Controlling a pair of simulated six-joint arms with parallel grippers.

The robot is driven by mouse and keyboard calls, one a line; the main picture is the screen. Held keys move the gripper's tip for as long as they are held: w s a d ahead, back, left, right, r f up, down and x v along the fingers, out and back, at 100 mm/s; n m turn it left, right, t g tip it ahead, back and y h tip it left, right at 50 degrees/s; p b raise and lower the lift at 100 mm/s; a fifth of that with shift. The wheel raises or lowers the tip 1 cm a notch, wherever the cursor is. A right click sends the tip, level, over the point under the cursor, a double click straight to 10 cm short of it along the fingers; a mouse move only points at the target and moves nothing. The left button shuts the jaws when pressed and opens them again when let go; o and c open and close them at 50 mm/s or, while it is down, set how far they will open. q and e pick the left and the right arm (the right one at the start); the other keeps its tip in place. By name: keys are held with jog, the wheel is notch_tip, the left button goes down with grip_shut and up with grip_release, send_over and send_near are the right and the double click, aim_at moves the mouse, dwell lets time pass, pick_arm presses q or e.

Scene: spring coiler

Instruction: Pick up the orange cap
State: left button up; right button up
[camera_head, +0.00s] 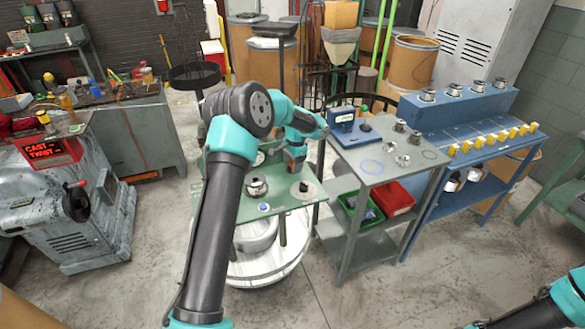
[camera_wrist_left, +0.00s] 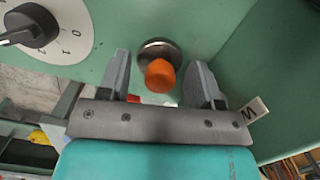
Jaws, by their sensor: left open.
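The orange cap (camera_wrist_left: 160,76) sits on a round dark metal base (camera_wrist_left: 157,48) on a green surface (camera_wrist_left: 220,30) in the left wrist view. My left gripper (camera_wrist_left: 160,62) is open, with one finger on each side of the cap and visible gaps between. Nothing is held. In the head view the left gripper (camera_head: 296,160) is over the green table (camera_head: 285,203), and I cannot clearly make out the cap there. Part of my right arm shows at the lower right of the head view, but its gripper does not.
A black knob (camera_wrist_left: 32,26) on a white numbered dial is at the upper left of the wrist view. On the green table stand a metal part (camera_head: 257,186) and a black knob (camera_head: 303,187). A grey table (camera_head: 375,165) with a blue scale (camera_head: 345,125) stands to the right.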

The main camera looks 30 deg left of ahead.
pick_arm(q)
jog(key=shift+c, duration=0.4)
jog(key=c, duration=1)
jog(key=shift+r, duration=1.8)
jog(key=s+d, duration=0.2)
jog(key=s, duration=0.2)
jog(key=s+d+r, duration=0.1)
jog(key=s+d, duration=0.2)
jog(key=s, duration=0.2)
jog(key=s+d, duration=0.3)
jog(key=s, duration=0.1)
jog(key=shift+s+d+r, duration=0.2)
jog(key=shift+s, duration=0.15)
